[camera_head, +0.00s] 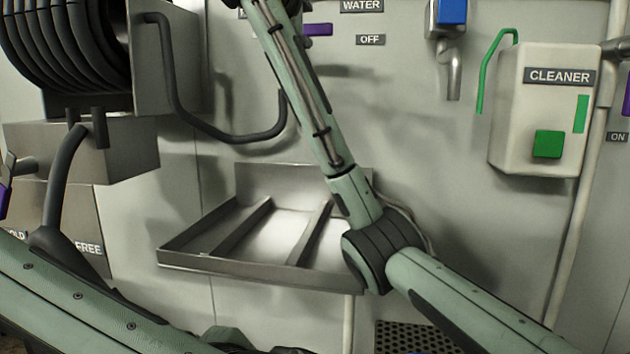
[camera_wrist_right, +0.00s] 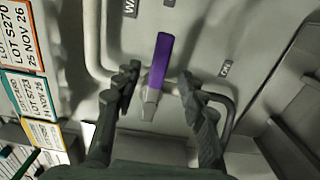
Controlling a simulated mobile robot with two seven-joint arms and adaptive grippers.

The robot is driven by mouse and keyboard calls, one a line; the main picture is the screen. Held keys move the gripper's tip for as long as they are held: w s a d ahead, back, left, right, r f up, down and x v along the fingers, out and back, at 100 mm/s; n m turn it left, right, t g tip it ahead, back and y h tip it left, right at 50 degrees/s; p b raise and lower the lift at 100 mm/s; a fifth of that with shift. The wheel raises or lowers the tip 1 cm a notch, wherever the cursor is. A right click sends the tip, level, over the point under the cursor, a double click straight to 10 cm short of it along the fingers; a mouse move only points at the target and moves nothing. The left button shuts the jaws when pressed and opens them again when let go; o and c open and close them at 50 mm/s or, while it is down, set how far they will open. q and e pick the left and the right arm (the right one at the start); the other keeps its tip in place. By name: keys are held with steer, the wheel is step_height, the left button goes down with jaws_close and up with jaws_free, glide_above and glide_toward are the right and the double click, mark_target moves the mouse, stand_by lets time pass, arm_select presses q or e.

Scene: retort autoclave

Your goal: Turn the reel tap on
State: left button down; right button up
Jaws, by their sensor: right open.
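The tap's purple lever (camera_wrist_right: 158,62) shows in the right wrist view, with a pale grey stem at its lower end. In the head view a purple lever (camera_head: 318,29) sticks out sideways from behind my right arm, below the WATER label (camera_head: 361,5) and beside the OFF label (camera_head: 370,40). My right gripper (camera_wrist_right: 160,82) is open, with one finger on each side of the lever and visible gaps to both. In the head view my right arm runs up to the top edge and hides much of the tap area. My left gripper is out of view.
A hose reel (camera_head: 68,45) hangs at upper left, with a bent dark bar (camera_head: 175,85) beside it. A metal shelf (camera_head: 230,262) is on the wall below. A CLEANER dispenser (camera_head: 545,115) and a blue-topped tap (camera_head: 450,55) are at right. Tags (camera_wrist_right: 25,40) hang left in the wrist view.

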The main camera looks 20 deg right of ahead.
mark_target(315, 34)
steer(key=x, duration=1)
steer(key=shift+w+d, duration=0.1)
jaws_close()
